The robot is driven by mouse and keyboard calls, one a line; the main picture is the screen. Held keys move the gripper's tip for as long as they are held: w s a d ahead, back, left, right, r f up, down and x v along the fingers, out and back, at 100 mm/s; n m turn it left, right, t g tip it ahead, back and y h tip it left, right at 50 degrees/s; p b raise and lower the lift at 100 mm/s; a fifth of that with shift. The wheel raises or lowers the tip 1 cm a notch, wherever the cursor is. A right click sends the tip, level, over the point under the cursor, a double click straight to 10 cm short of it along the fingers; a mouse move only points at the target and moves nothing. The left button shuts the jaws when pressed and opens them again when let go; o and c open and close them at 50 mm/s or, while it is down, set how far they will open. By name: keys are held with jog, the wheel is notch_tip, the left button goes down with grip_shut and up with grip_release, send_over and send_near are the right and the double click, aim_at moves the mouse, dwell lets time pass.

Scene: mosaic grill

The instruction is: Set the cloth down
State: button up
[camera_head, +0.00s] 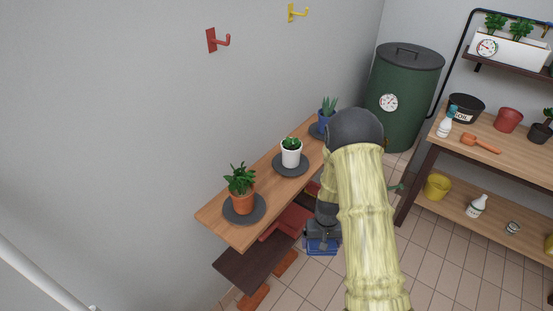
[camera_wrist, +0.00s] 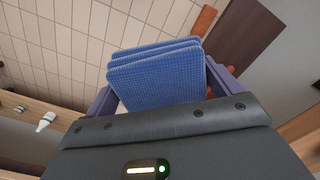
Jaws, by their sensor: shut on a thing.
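The blue folded cloth (camera_wrist: 155,80) has a waffle-like texture and sits between the two fingers of my gripper (camera_wrist: 163,88) in the wrist view. My gripper is shut on it. In the head view the cloth (camera_head: 321,246) shows as a small blue patch below my gripper (camera_head: 322,232), above the tiled floor and right of the wooden bench. My arm hides part of the bench and what lies behind it.
A wooden bench (camera_head: 212,217) holds several potted plants on dark saucers, with a dark lower shelf (camera_head: 250,265). A green barrel (camera_head: 405,95) stands behind. A work table (camera_head: 510,148) with pots and bottles is at right. Red and yellow hooks are on the wall.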

jog(key=shift+w, duration=0.25)
jog(key=shift+s, duration=0.1)
